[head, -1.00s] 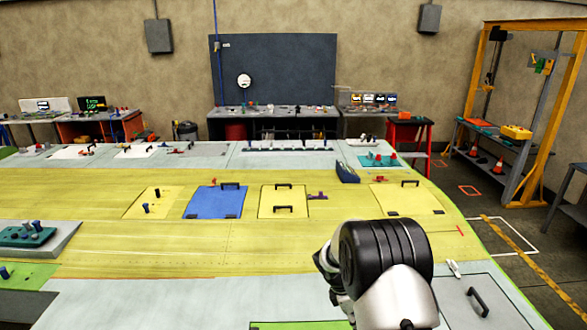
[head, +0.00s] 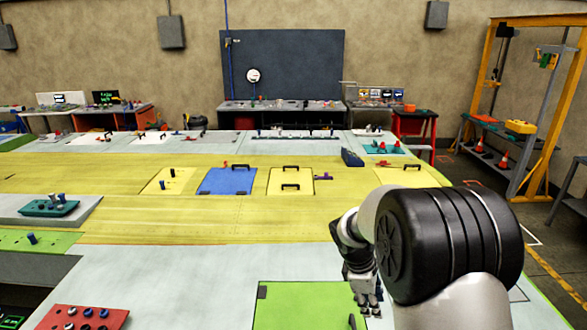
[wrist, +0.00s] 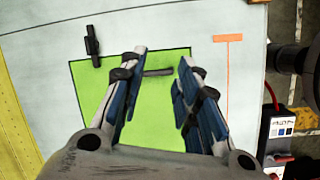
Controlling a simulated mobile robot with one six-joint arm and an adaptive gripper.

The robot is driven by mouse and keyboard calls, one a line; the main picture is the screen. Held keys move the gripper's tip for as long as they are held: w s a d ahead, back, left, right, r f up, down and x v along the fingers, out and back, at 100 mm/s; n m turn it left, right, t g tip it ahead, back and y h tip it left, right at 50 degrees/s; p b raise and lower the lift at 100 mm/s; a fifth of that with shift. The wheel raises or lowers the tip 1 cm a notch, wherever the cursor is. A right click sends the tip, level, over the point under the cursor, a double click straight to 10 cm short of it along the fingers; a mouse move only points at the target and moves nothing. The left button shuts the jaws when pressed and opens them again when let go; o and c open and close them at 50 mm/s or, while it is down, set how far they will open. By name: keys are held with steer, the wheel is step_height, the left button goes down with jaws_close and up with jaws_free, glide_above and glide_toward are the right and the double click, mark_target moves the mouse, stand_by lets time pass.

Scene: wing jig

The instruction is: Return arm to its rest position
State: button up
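My gripper (head: 368,303) hangs at the lower right of the head view, above the pale wing surface beside a green panel. In the wrist view my gripper (wrist: 160,85) points down with its two blue-lined fingers apart and nothing between them. Below the fingers lies the green panel (wrist: 95,75) with a dark handle (wrist: 158,72). The panel also shows in the head view (head: 305,305). The gripper appears to be clear of the panel. My arm's black joint covers part of the wing at the right.
The long wing has a blue panel (head: 228,181) and a yellow panel (head: 291,182) with handles. A teal tray (head: 48,208) and a red block with knobs (head: 85,318) are at the left. A yellow gantry (head: 550,130) stands at the right.

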steer(key=s+a+r+m+t+y+b, duration=0.25)
steer(key=s+m+b, duration=0.55)
steer(key=s+b, duration=0.7)
steer(key=s+a+f+m+b, duration=0.1)
steer(key=s+f+m+b, duration=0.2)
steer(key=s, duration=0.4)
steer(key=s+a+f+m+t+y+b, duration=0.1)
steer(key=s+a+f+m+b, duration=0.1)
steer(key=s, duration=0.6)
step_height(320, 180, down, 2)
steer(key=shift+f+m+b, duration=0.1)
steer(key=shift+m+b, duration=0.4)
steer(key=shift+b, duration=0.15)
steer(key=shift+s+t, duration=0.1)
steer(key=shift+t, duration=0.15)
